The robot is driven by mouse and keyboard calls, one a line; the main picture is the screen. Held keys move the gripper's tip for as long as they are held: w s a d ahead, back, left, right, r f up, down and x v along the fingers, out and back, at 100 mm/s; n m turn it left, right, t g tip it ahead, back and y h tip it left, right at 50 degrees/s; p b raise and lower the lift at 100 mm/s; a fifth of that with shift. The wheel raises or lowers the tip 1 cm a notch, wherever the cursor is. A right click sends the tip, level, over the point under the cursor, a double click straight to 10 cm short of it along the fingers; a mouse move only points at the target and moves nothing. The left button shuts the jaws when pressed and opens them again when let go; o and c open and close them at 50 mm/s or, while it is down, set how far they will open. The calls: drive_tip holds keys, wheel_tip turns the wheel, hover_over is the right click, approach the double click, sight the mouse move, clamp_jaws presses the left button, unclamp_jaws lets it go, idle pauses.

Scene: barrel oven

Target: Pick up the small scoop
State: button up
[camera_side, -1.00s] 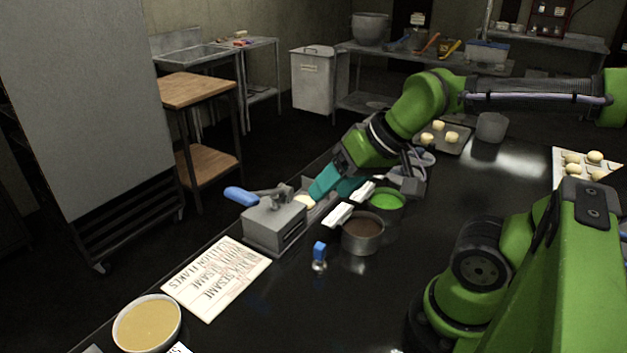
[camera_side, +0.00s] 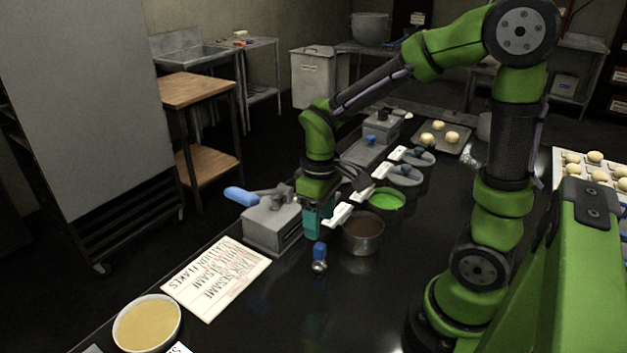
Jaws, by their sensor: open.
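The small scoop (camera_side: 319,258) has a blue handle and a shiny metal end. It stands on the dark counter, left of the bowl of brown filling (camera_side: 363,234). My gripper (camera_side: 316,230), with teal fingers, points down just behind and above the scoop's blue handle. The fingers appear apart from the handle, though the exact gap is hard to tell from this side. The gripper is open and holds nothing that I can see.
A grey press with a blue handle (camera_side: 268,222) stands close left of my gripper. A white label (camera_side: 337,215) is close right. A bowl of green filling (camera_side: 387,200) and other bowls stand behind. A written sheet (camera_side: 215,278) lies front left. The counter before the scoop is clear.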

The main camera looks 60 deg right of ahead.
sight(320, 245)
wheel_tip(320, 245, down, 6)
drive_tip(key=shift+r, duration=0.1)
drive_tip(key=f, duration=0.5)
drive_tip(key=shift+w+d+f, duration=0.1)
drive_tip(key=shift+d+f, duration=0.05)
drive_tip(key=shift+d, duration=0.15)
drive_tip(key=c, duration=1.1)
